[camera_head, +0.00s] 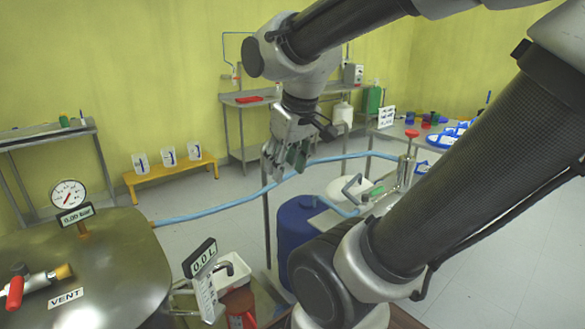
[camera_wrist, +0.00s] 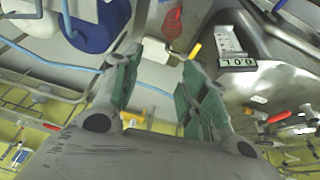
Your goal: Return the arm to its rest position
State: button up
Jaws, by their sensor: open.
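My arm reaches in from the right in the head view and bends down to my gripper (camera_head: 286,160), which hangs in the air above the floor between the metal vessel and the benches. In the wrist view my gripper (camera_wrist: 153,92) shows two fingers with green pads, spread apart and empty. Nothing touches the fingertips in either view. The blue hose passes near my gripper in the head view, and I cannot tell how far behind it is.
A steel vessel (camera_head: 110,262) with a gauge (camera_head: 68,194) fills the lower left. A blue drum (camera_head: 297,235) stands below my gripper. The blue hose (camera_head: 215,211) crosses the middle. A 0.0 L display (camera_head: 200,258) stands near the vessel. An orange bench (camera_head: 172,172) stands behind.

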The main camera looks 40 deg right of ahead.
jog(key=shift+y, duration=0.3)
jog(key=s, duration=0.1)
jog(key=s+a, duration=0.1)
jog(key=s, duration=0.2)
jog(key=shift+a+r, duration=0.2)
jog(key=shift+r, duration=0.1)
jog(key=shift+w, duration=0.1)
dwell(0.6)
